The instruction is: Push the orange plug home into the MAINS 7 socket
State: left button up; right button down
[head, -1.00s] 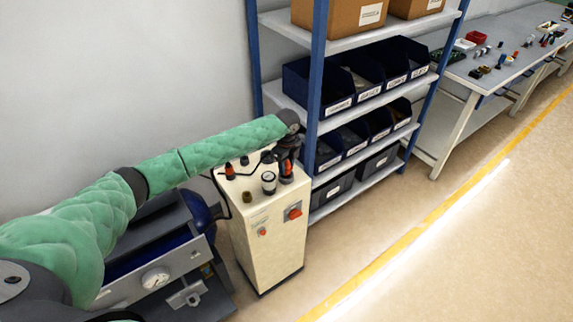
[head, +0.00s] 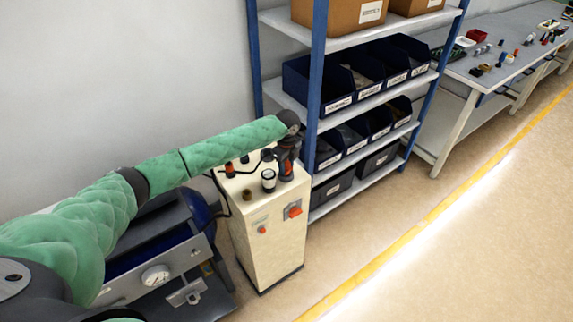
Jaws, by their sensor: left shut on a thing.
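The white cabinet (head: 265,235) stands left of the shelf rack, with several round fittings on its top. My left gripper (head: 286,172) reaches down over the right rear part of that top, its arm coming in from the left. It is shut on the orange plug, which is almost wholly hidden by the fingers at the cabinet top. The socket under it is hidden, and no MAINS 7 label can be read. I cannot tell how deep the plug sits. My right gripper is not in view.
A small orange-red fitting (head: 230,170), a white-faced round gauge (head: 268,180) and a brass fitting (head: 247,194) stand on the cabinet top. A red switch (head: 293,210) is on its front. The blue-posted rack (head: 318,100) stands close right. A workbench (head: 470,85) is farther right.

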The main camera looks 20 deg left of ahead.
pick_arm(q)
jog(key=shift+f, duration=0.5)
dwell(0.4)
jog(key=o, duration=1.4)
jog(key=shift+c, duration=0.2)
jog(key=shift+r+p, duration=2.75)
jog(key=shift+r, duration=0.9)
jog(key=shift+r, duration=0.1)
jog(key=shift+r+p, duration=1.6)
jog(key=shift+r, duration=0.3)
